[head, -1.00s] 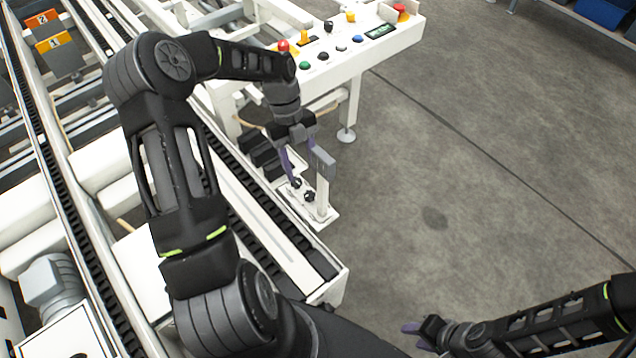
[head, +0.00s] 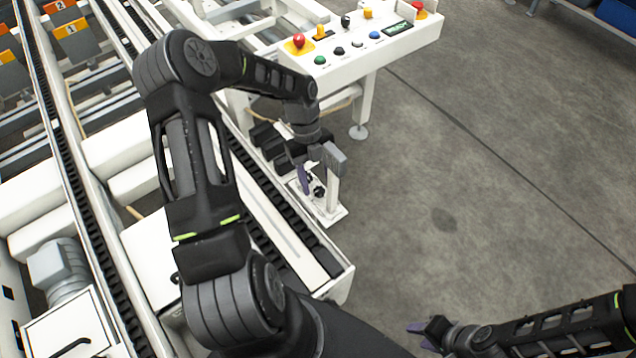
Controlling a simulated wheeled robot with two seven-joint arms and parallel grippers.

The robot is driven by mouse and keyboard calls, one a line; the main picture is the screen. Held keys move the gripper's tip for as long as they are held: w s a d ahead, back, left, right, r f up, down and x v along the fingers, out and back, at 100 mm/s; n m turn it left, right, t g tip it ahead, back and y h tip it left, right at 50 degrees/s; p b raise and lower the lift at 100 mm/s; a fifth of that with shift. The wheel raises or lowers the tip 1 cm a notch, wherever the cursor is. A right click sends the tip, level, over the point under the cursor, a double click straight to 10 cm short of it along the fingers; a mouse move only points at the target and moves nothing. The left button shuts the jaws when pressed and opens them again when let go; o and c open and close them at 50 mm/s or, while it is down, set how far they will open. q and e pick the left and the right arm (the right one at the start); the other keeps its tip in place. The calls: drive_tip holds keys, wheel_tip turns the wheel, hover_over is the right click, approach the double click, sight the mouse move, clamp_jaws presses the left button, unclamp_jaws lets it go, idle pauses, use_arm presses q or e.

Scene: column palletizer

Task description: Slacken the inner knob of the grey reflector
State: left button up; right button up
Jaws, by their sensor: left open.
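The grey reflector (head: 336,158) is a small grey block on top of a white post. The post stands on a white bracket plate (head: 330,214) beside the conveyor's end. Two black knobs are on the plate: one (head: 319,191) is clear to see, the other (head: 309,177) is partly hidden by a purple finger. My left gripper (head: 309,180) is open and points down over the plate, its visible finger right beside the partly hidden knob. Contact cannot be told, and its other finger is mostly hidden. My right gripper (head: 421,337) is open and empty over the floor at the bottom.
A white control panel (head: 365,40) with coloured buttons stands behind my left gripper. The conveyor rail (head: 290,225) runs along under my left arm. Orange number plates (head: 72,28) are at the upper left. The floor (head: 480,180) on the right is clear.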

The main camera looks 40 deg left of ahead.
use_arm(q)
drive_tip(key=shift+s+d+f, duration=0.1)
drive_tip(key=shift+d+f, duration=0.15)
drive_tip(key=shift+f, duration=0.35)
clamp_jaws()
